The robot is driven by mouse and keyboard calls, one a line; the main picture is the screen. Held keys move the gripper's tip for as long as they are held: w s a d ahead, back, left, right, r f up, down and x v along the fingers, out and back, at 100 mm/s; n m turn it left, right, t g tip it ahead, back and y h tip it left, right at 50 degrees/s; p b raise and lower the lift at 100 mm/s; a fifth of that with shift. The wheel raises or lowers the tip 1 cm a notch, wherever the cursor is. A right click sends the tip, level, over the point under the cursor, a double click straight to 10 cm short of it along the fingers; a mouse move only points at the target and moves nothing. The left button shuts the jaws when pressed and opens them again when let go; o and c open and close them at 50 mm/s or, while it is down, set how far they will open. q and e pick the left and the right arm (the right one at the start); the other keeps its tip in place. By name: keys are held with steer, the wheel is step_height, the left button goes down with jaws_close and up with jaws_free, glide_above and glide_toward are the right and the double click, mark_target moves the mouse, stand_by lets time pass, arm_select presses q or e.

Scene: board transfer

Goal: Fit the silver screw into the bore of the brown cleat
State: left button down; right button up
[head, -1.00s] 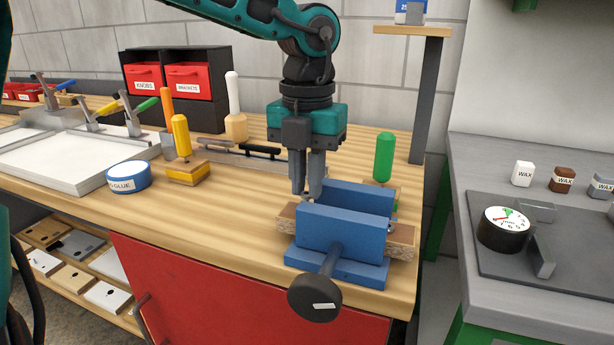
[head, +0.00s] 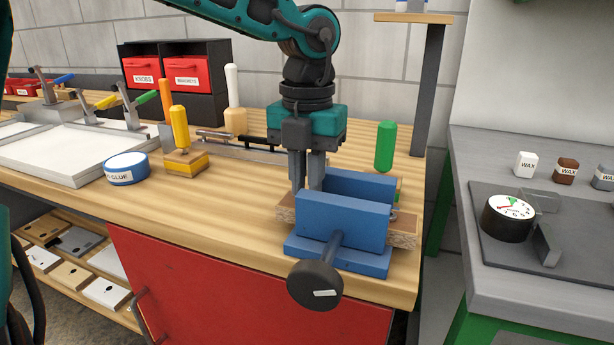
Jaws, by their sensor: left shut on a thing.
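The brown cleat (head: 404,232) appears to be the brown wooden piece clamped between the jaws of the blue vise (head: 342,219). Its ends stick out on both sides. My left gripper (head: 308,188) points straight down at the left part of the vise, with its fingertips close to the cleat's top behind the front jaw. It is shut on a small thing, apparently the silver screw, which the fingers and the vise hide. The bore cannot be made out. My right gripper is not in view.
A green-handled tool (head: 385,147) stands behind the vise at right, beside a dark shelf post (head: 429,95). A yellow-handled tool (head: 180,130) and a glue tin (head: 126,168) are to the left. The vise handle (head: 315,285) juts past the bench front.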

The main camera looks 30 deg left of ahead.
arm_select(q)
steer(key=c, duration=1)
jaws_free()
step_height(320, 180, up, 13)
steer(key=p, duration=0.3)
steer(key=shift+f, duration=0.1)
